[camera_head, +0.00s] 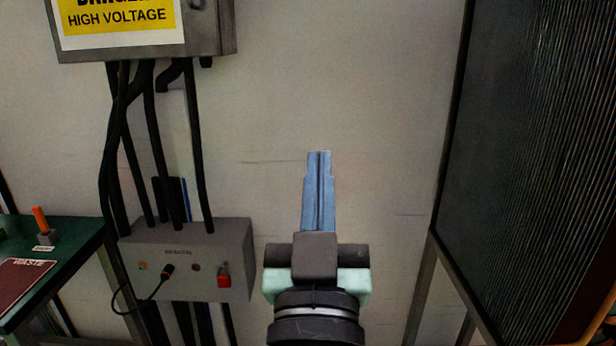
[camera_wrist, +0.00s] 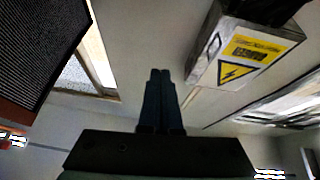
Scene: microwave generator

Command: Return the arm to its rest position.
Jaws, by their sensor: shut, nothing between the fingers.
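My gripper (camera_head: 319,154) points up and away in front of the pale wall in the head view. Its two blue fingers lie side by side with only a thin seam between them, shut and empty. In the wrist view the shut fingers (camera_wrist: 160,73) also show, with open space beyond their tips. The gripper touches nothing that I can see. My dark wrist with a pale green part shows below the fingers in the head view; the rest of the arm is out of view.
A grey control box (camera_head: 187,262) with a red switch and cables is left of my gripper. A high-voltage box (camera_head: 150,28) hangs above it. A green table (camera_head: 75,243) stands at far left. A tall dark ribbed panel (camera_head: 535,150) is on the right. The wall between is clear.

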